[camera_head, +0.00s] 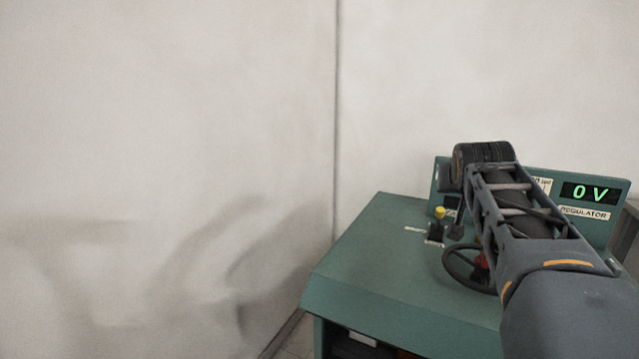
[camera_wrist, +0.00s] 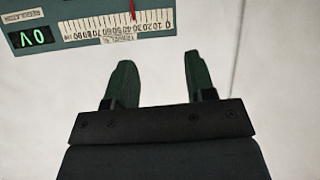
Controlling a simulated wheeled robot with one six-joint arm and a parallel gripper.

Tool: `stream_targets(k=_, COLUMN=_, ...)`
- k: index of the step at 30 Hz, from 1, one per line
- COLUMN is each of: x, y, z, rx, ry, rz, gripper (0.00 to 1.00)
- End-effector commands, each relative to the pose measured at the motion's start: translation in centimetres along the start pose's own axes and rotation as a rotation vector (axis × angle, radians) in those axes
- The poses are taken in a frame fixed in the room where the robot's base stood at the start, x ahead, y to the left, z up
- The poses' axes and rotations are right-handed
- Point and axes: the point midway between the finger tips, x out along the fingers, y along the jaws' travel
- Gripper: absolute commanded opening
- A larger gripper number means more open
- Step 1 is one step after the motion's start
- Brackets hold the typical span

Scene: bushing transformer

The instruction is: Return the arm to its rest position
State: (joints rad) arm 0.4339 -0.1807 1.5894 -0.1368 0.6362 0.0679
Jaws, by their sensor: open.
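My arm (camera_head: 525,225) reaches over the green control desk from the lower right in the head view, and its far end is in front of the desk's back panel. My gripper (camera_wrist: 156,75) shows in the wrist view with its two dark green fingers apart and nothing between them. In the head view the fingers are hidden behind the arm. The wrist view shows the panel upside down, with a scale (camera_wrist: 118,27) and a red needle, beyond the fingertips.
The green desk (camera_head: 365,260) has a black handwheel (camera_head: 462,270), a yellow knob (camera_head: 440,212) and a dark switch (camera_head: 435,233). The panel display (camera_head: 587,192) reads 0 V above a REGULATOR label (camera_head: 585,213). Pale walls stand behind and left. The desk's left top is clear.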

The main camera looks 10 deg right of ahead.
Motion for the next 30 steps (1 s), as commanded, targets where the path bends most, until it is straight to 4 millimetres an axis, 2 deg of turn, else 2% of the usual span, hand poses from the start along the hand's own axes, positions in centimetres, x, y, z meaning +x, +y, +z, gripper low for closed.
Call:
stream_targets(k=2, x=-0.8, y=-1.0, z=0.2, rx=-0.011, ry=-0.035, rz=-0.024, gripper=0.5)
stream_targets(k=5, x=-2.3, y=-3.3, z=1.7, rx=-0.038, ry=-0.117, rz=-0.077, gripper=0.5)
stream_targets(k=9, x=-5.5, y=-7.0, z=5.8, rx=-0.099, ry=-0.283, rz=-0.174, gripper=0.5)
stream_targets(k=15, x=-10.9, y=-10.4, z=12.6, rx=-0.204, ry=-0.508, rz=-0.291, gripper=0.5)
stream_targets(k=18, x=-13.3, y=-11.0, z=15.6, rx=-0.25, ry=-0.598, rz=-0.332, gripper=0.5)
stream_targets(k=22, x=-15.6, y=-11.3, z=18.6, rx=-0.299, ry=-0.685, rz=-0.368, gripper=0.5)
stream_targets(k=25, x=-16.7, y=-11.4, z=20.2, rx=-0.323, ry=-0.726, rz=-0.383, gripper=0.5)
stream_targets(k=30, x=-17.4, y=-11.5, z=21.3, rx=-0.337, ry=-0.752, rz=-0.392, gripper=0.5)
